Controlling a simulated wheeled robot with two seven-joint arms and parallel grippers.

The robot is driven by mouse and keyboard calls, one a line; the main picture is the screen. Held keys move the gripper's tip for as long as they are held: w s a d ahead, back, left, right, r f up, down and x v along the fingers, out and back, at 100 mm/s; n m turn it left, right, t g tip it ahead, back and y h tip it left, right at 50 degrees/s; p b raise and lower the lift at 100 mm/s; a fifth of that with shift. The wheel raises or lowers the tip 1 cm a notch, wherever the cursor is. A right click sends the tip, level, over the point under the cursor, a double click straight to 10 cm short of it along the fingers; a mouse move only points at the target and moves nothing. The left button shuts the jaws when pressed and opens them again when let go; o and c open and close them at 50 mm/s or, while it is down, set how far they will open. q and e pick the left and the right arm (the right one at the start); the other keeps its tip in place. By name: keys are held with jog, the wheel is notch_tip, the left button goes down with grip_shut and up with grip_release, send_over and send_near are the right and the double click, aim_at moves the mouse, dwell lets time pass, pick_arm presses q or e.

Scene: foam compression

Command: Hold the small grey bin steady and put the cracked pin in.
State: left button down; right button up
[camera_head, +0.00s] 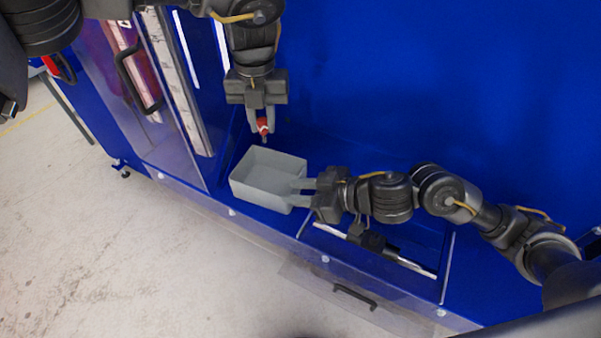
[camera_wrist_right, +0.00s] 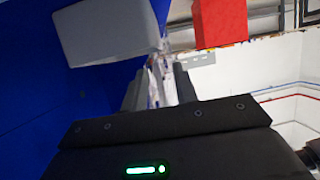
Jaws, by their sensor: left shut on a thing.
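The small grey bin (camera_head: 246,184) stands upright and open-topped on the blue surface. It looks empty inside. My left gripper (camera_head: 262,122) is shut on the cracked pin (camera_head: 263,127), a small red and white piece with a grey lower end. The pin hangs just beyond the bin's far rim in the picture. My right gripper (camera_head: 302,192) is at the bin's right wall with its two fingers apart. The right wrist view shows the bin (camera_wrist_right: 108,30) at upper left and a gap between the fingers (camera_wrist_right: 160,85). Whether a finger touches the bin is unclear.
A blue wall (camera_head: 430,80) rises behind. A clear door with a dark handle (camera_head: 140,85) stands left of the bin. A recess with a rail and dark mechanism (camera_head: 372,242) lies to the right. A clear front panel has another handle (camera_head: 355,297). A red block (camera_wrist_right: 220,22) shows in the right wrist view.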

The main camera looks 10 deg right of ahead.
aim_at(258, 189)
jog(key=x, duration=0.9)
grip_shut()
